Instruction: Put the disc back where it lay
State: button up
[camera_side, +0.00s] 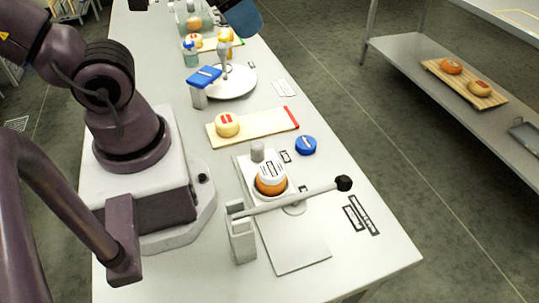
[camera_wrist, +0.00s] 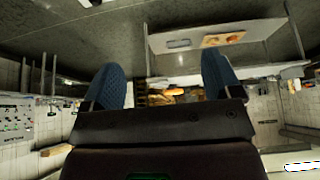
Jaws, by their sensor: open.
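A blue disc (camera_side: 306,145) with a pale mark on top lies flat on the white table, right of the press. A white disc (camera_side: 271,170) with a dark-outlined mark sits on an orange cheese wheel (camera_side: 271,186) in the press. The press lever (camera_side: 290,202) with a black knob reaches across in front of the cheese. My gripper (camera_wrist: 166,78) shows in the wrist view with its two blue fingers wide apart and nothing held between them. A blue piece at the top of the side view may be part of it, well away from both discs.
A wooden board (camera_side: 255,127) with a yellow cheese (camera_side: 227,124) lies behind the press. A white turntable (camera_side: 232,82) and a blue-topped stand (camera_side: 204,78) are farther back. A shelf (camera_side: 450,70) with cheeses stands right.

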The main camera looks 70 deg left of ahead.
jog(key=m+g, duration=0.6)
jog(key=m, duration=1.4)
send_over(272, 171)
notch_tip(272, 171, down, 17)
jog(key=shift+f, duration=6.1)
jog(key=shift+c, duration=0.2)
jog(key=c, duration=1)
